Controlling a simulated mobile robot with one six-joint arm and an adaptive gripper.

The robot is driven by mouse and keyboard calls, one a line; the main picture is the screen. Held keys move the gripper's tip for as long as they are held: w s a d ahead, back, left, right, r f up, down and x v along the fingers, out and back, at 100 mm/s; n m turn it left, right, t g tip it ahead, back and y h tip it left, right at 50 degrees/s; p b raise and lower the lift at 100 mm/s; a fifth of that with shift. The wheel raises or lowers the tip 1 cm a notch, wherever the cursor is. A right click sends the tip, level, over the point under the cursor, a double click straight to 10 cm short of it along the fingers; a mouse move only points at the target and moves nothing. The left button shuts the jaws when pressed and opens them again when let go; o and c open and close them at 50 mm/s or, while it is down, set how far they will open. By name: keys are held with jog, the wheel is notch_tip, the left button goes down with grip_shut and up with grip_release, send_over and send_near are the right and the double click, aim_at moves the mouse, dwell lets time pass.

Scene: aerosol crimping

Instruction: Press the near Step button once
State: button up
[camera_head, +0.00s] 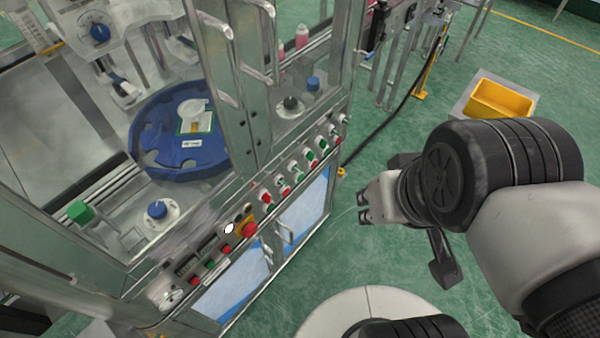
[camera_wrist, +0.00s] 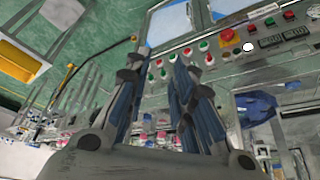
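The machine's control panel (camera_head: 215,245) runs along its front, below the glass doors. A red emergency stop (camera_head: 249,230) sits on a yellow plate, with a white oval (camera_head: 229,228) left of it. Small red buttons (camera_head: 226,249) lie nearer, and red and green buttons (camera_head: 285,190) run away to the upper right. No label is legible, so I cannot tell which one is the near Step button. My gripper (camera_head: 363,205) is right of the panel, apart from it, open and empty. In the wrist view, its two fingers (camera_wrist: 158,72) stand apart, with buttons beyond them.
A yellow bin (camera_head: 500,98) stands at the upper right. Green floor (camera_head: 350,250) lies open between the machine and my arm.

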grip_shut()
dwell(1.3)
